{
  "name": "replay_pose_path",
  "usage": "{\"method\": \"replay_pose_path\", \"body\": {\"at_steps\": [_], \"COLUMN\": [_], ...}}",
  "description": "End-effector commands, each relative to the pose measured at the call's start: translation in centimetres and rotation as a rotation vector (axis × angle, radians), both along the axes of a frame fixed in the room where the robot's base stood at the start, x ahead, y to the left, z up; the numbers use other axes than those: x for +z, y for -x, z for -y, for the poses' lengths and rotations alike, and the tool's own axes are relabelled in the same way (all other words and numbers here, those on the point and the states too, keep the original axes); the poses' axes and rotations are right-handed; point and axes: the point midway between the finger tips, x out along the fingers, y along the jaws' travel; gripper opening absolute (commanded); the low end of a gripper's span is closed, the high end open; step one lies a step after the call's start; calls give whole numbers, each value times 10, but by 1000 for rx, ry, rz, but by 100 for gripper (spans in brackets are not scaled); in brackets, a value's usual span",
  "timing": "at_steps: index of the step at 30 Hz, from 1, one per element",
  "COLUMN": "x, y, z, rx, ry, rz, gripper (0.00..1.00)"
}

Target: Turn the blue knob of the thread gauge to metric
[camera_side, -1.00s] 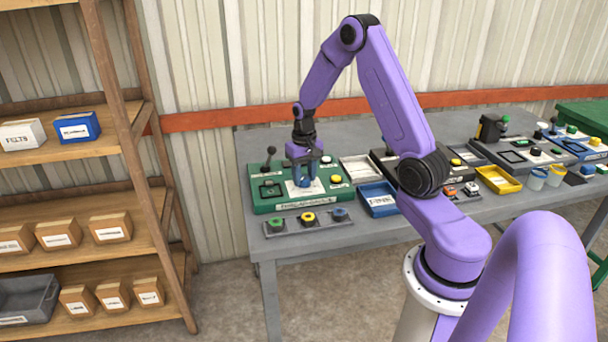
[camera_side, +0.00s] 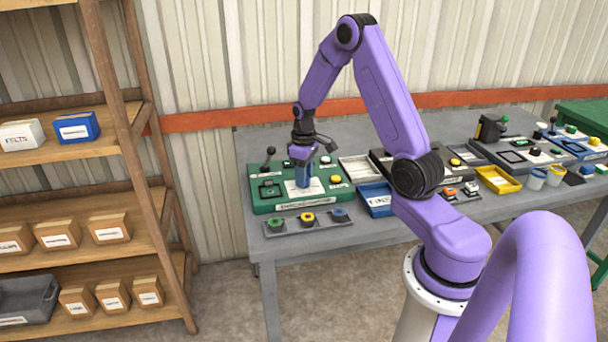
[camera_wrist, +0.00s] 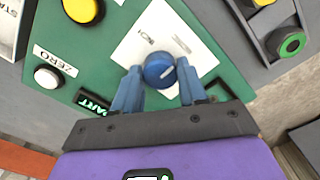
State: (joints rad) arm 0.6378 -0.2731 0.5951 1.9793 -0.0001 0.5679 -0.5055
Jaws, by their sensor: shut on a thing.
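The thread gauge is a green panel (camera_side: 263,205) at the left end of the grey bench. It also fills much of the wrist view (camera_wrist: 100,48). Its round blue knob (camera_wrist: 159,70) stands on a white plate (camera_wrist: 150,35) with small print, partly legible as an inch mark. A pale pointer line on the knob's top runs toward the upper right side in the wrist view. My gripper (camera_wrist: 160,82) has its blue fingers on both sides of the knob, shut on it. In the side view my gripper (camera_side: 303,180) points straight down and hides the knob.
The panel also carries a black lever (camera_side: 268,158), a yellow button (camera_wrist: 83,10) and a white button (camera_wrist: 48,77). A strip of coloured rings (camera_side: 308,217) lies in front. A blue tray (camera_side: 377,199) stands to the right. A shelf (camera_side: 60,152) stands left.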

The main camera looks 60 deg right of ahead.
Motion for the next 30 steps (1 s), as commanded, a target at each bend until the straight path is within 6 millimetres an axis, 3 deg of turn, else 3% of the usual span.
{"method": "replay_pose_path", "body": {"at_steps": [14, 15, 17, 26, 30], "x": [1, 1, 1, 1, 11], "y": [-1, -1, -1, 0, -1], "z": [0, 0, 0, 0, 0], "rx": [13, 12, 12, 12, 12], "ry": [2, 2, 1, 1, 2], "rz": [3, 3, 3, 2, 5], "gripper": [11, 51, 67, 67, 67]}}
